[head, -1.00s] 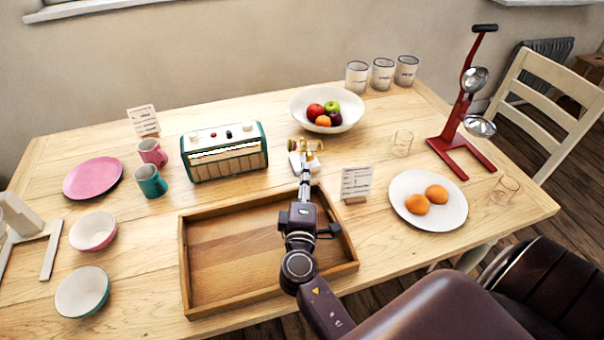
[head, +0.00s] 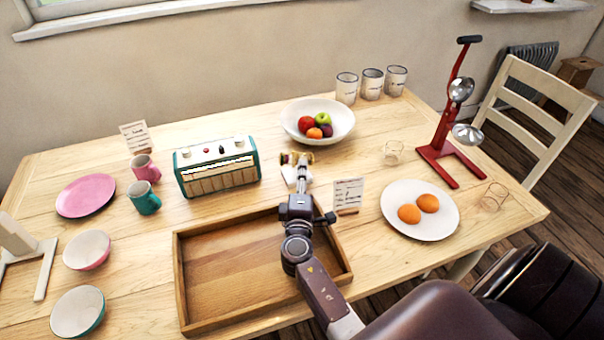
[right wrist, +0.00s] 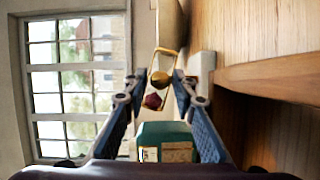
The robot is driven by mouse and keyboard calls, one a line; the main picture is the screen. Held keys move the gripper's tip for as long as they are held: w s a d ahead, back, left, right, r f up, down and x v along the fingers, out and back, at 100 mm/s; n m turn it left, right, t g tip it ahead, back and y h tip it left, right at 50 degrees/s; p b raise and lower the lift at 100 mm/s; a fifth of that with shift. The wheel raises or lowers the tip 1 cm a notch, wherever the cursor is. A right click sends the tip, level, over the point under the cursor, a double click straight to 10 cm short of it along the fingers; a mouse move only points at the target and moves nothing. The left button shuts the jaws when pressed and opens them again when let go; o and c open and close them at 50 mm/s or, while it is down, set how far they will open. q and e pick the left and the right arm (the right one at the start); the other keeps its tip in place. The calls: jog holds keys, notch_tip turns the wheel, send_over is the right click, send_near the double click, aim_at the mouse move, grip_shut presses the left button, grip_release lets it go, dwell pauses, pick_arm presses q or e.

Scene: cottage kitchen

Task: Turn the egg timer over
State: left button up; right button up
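The egg timer (head: 296,158) has a gold frame with bulbs that look gold and dark red. It also shows in the right wrist view (right wrist: 160,80), between the fingertips. My right gripper (right wrist: 158,76) is closed in on its middle; the fingertip contact is small and partly hard to see. The timer is on its side, its long axis roughly level, just above a white block (head: 289,175) on the table. My right arm reaches over the wooden tray to it. My left gripper is not in view.
The empty wooden tray (head: 178,280) lies in front. A teal radio (head: 218,178) stands left of the timer, a fruit bowl (head: 342,130) behind it, and a small card (head: 347,193) to its right. A plate (head: 420,230) with two orange items lies further right.

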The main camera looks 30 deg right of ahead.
grip_shut()
jog(key=shift+r+m, duration=0.1)
jog(key=shift+m, duration=0.3)
jog(key=shift+r+m+g+y+p, duration=0.1)
jog(key=shift+m+g+y+p, duration=0.3)
jog(key=shift+m+p, duration=0.5)
jog(key=shift+r+m+g+y+p, duration=0.25)
jog(key=shift+m+y+p, duration=0.35)
jog(key=shift+m+p, duration=0.45)
jog(key=m+y+p, duration=0.1)
jog(key=m+p, duration=0.1)
jog(key=p, duration=0.1)
jog(key=m+y+p, duration=0.1)
jog(key=m+p, duration=0.1)
jog(key=p, duration=0.1)
jog(key=shift+d+m+y+p, duration=0.2)
jog(key=shift+m+y+p, duration=0.05)
jog(key=shift+y+p, duration=0.15)
jog(key=shift+s+f+m+y+p, duration=0.15)
jog(key=shift+m+y+p, duration=0.55)
jog(key=shift+m+p, duration=0.5)
